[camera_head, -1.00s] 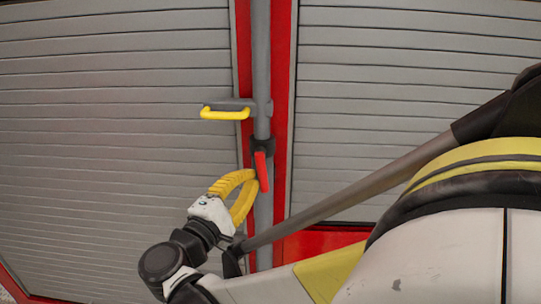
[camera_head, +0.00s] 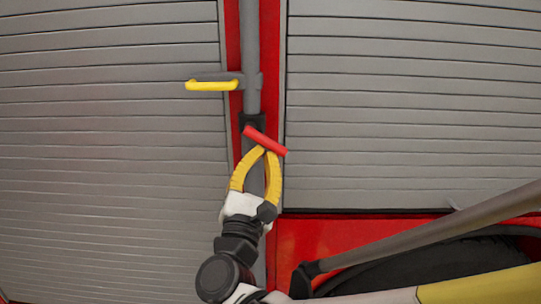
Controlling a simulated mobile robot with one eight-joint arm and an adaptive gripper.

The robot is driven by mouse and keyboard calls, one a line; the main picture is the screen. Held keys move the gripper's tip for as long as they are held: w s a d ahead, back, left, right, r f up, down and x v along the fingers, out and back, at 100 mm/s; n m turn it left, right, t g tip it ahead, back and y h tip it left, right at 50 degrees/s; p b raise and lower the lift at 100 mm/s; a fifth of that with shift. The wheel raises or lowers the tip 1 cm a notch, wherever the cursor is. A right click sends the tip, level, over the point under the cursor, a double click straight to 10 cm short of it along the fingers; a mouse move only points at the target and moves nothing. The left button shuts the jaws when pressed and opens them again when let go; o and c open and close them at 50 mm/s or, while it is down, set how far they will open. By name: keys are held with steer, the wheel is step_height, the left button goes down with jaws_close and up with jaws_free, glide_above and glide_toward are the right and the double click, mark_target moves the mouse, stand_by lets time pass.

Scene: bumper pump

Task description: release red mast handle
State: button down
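The red mast handle (camera_head: 265,140) is a short bar by a black collar on the grey mast. It slants from upper left down to lower right, its lower end out to the right of the mast. My gripper (camera_head: 265,152) is just below it, with two curved yellow fingers pointing up. The fingertips come together at the handle's lower edge, with open space between the fingers lower down. The tips look empty and seem to touch the handle's underside, but I cannot tell for sure.
The grey mast (camera_head: 250,50) runs upright in front of a red strip between grey slatted shutters (camera_head: 110,150). A yellow grab handle (camera_head: 211,86) sticks out left of the mast above the red handle. A grey bar (camera_head: 440,223) slants across the lower right.

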steer(key=n+y, duration=0.1)
steer(key=n, duration=0.1)
steer(key=d+n+y, duration=0.1)
steer(key=n, duration=0.1)
steer(key=r+n+y, duration=0.1)
steer(key=shift+d+r+n+t, duration=0.1)
steer(key=shift+d+n+t, duration=0.2)
steer(key=shift+n+t, duration=0.1)
steer(key=shift+d+r+y, duration=0.15)
steer(key=shift+r+y, duration=0.05)
steer(key=shift+y, duration=0.1)
steer(key=shift+r, duration=0.1)
steer(key=shift+f+b, duration=0.55)
steer(key=s+f+b, duration=0.3)
steer(key=s+f, duration=0.4)
steer(key=s, duration=0.1)
steer(key=shift+s+a, duration=0.15)
steer(key=shift+a, duration=0.25)
